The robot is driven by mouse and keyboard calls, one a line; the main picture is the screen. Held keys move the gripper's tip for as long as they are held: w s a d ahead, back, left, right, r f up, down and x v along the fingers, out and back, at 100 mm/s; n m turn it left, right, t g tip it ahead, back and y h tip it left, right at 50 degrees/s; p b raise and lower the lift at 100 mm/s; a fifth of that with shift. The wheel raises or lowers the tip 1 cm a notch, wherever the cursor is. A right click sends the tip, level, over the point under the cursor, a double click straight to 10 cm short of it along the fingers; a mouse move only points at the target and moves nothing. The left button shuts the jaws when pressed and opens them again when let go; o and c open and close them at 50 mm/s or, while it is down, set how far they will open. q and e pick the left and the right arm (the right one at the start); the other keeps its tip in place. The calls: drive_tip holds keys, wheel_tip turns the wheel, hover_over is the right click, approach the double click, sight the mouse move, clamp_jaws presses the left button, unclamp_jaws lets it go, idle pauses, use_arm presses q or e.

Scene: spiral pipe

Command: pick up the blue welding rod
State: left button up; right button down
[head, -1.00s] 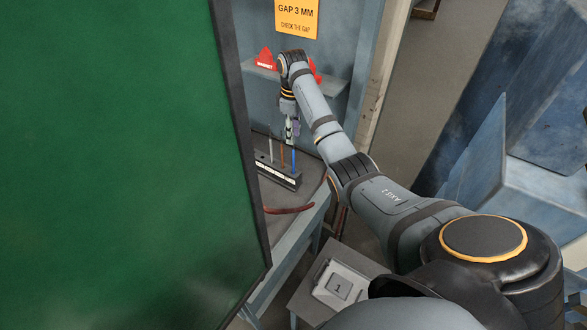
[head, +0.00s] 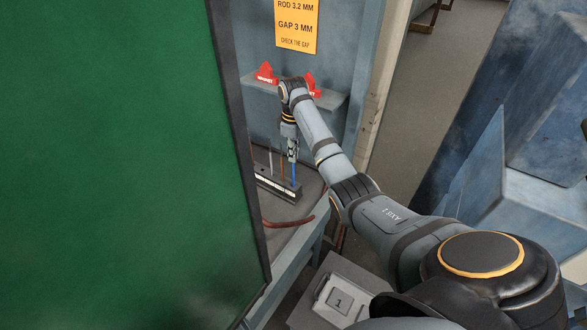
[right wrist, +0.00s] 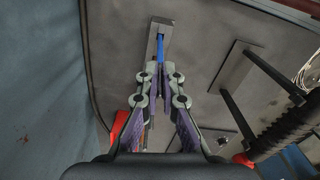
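The blue welding rod (head: 294,173) stands upright at the right end of a dark rod rack (head: 278,189) on the workbench. My right gripper (head: 293,157) points down over it, with the fingertips around the rod's upper part. In the right wrist view the blue rod (right wrist: 161,49) runs between the two close-set fingertips of the right gripper (right wrist: 160,72). The frames do not show clearly whether the pads touch the rod. The rod's lower end is in the rack. My left gripper is not in view.
An orange-brown rod (head: 282,163) and a grey rod (head: 271,160) stand beside the blue one. Red magnets (head: 266,73) sit on a shelf behind. A green panel (head: 120,165) fills the left side. A dark red cable (head: 290,222) lies in front of the rack.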

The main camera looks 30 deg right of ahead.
drive_tip(key=shift+r, duration=0.55)
drive_tip(key=shift+r+b, duration=0.3)
drive_tip(key=shift+r, duration=0.4)
wheel_tip(320, 180, up, 7)
drive_tip(key=p, duration=0.7)
drive_tip(key=shift+r, duration=0.1)
drive_tip(key=shift+s+r+p, duration=0.1)
drive_tip(key=shift+r+p, duration=0.2)
drive_tip(key=shift+p, duration=0.15)
drive_tip(key=shift+f, duration=0.1)
drive_tip(key=shift+f, duration=0.1)
